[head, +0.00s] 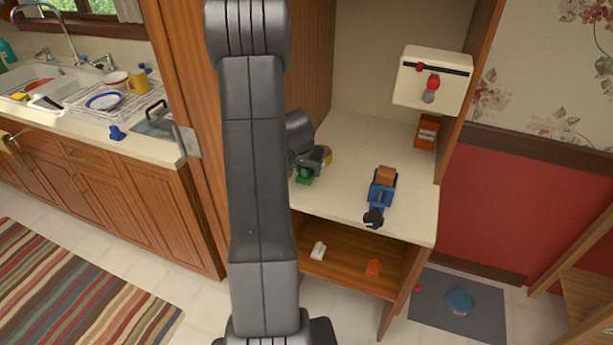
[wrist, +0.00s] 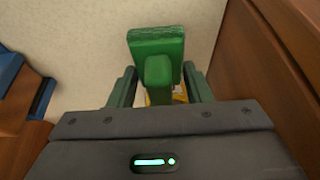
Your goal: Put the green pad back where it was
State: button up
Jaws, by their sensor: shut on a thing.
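The green pad (wrist: 170,45) is a flat block with a raised grip on its back. My gripper (wrist: 158,85) is shut on that grip, with one finger on each side in the wrist view. In the head view the pad (head: 304,179) shows only as a small green patch under my gripper (head: 308,168), at the left of the cream counter (head: 345,190). My arm and gripper hide part of it. I cannot tell whether the pad touches the counter.
A yellow ring-shaped thing (head: 327,156) is right beside my gripper. A blue thing with an orange-brown block (head: 382,188) stands to the right, and a red-orange box (head: 426,131) at the back right. A wooden panel (wrist: 268,65) rises close by. The counter's middle is clear.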

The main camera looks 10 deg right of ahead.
aim_at(307, 177)
notch_tip(307, 177, down, 3)
jog(key=shift+f, duration=0.1)
jog(key=shift+w+a+f, duration=0.1)
jog(key=shift+w+f, duration=0.05)
jog(key=shift+f, duration=0.1)
jog(key=shift+f, duration=0.2)
jog(key=o, duration=1)
jog(key=shift+r, duration=0.1)
jog(key=shift+c, duration=0.2)
